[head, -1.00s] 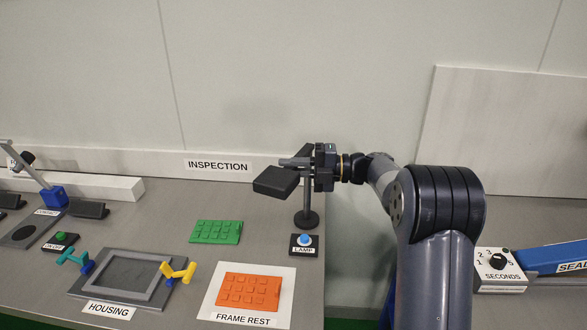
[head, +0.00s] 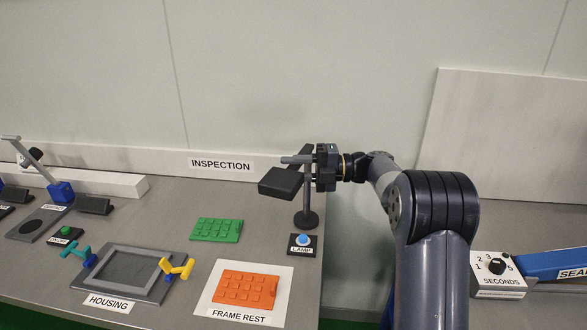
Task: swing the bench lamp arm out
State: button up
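The bench lamp has a dark flat head (head: 281,182), a thin upright post (head: 306,197) and a round dark base (head: 306,219). It stands at the back right of the grey bench. Its head points left and toward the front. My gripper (head: 300,160) reaches in from the right at the height of the lamp head, and its fingers point left across the top of the post. The gripper body hides part of the lamp arm. I cannot tell whether the fingers touch or grip it. A blue button (head: 303,239) labelled LAMP sits in front of the base.
An orange keypad (head: 244,289) lies on the white FRAME REST plate (head: 218,297). A green keypad (head: 216,229) lies behind it. The HOUSING fixture (head: 98,289) with teal and yellow clamps is to the left. A SECONDS dial box (head: 500,282) stands right, beyond a gap.

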jog(key=shift+o, duration=0.3)
jog(key=d+b, duration=0.1)
jog(key=d, duration=0.9)
jog(key=shift+d+b, duration=0.3)
jog(key=shift+d, duration=0.1)
jog(key=shift+w+a, duration=0.1)
jog(key=a+p, duration=0.1)
jog(key=a, duration=0.9)
jog(key=shift+a+r+p, duration=0.1)
jog(key=shift+p, duration=0.2)
jog(key=shift+a, duration=0.35)
jog(key=shift+d, duration=0.15)
jog(key=shift+a+t, duration=0.3)
jog(key=shift+t, duration=0.1)
jog(key=shift+d, duration=0.1)
